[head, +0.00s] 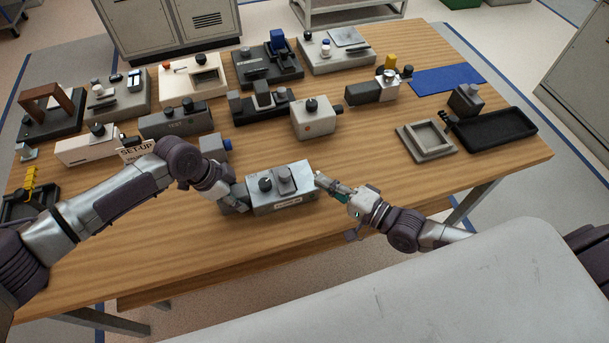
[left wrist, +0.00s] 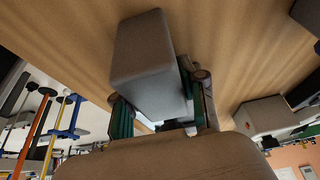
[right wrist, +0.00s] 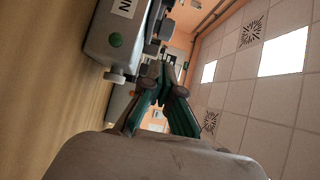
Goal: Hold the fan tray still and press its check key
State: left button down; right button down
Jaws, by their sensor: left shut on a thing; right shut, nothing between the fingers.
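The fan tray, a grey box (head: 298,203) with a black knob, a raised grey key (head: 285,180) and a white front label, sits near the table's front edge. My left gripper (head: 238,200) is shut on its left end; the left wrist view shows the grey body (left wrist: 150,60) between the green pads. My right gripper (head: 321,181) is shut and empty beside the box's upper right edge. In the right wrist view its closed fingertips (right wrist: 164,76) are close to the box (right wrist: 104,42), which shows a green dot and side knobs. I cannot tell whether they touch it.
A set-up sign (head: 137,149) is by my left arm. A square frame (head: 427,142) and black tray (head: 494,130) lie right. Table wood between is clear.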

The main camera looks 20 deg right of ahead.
pick_arm(q)
jog(key=shift+w+a, duration=0.1)
jog(key=shift+a, duration=0.1)
pick_arm(e)
jog(key=v, duration=0.6)
jog(key=shift+s+d+r, duration=0.1)
jog(key=shift+d, duration=0.05)
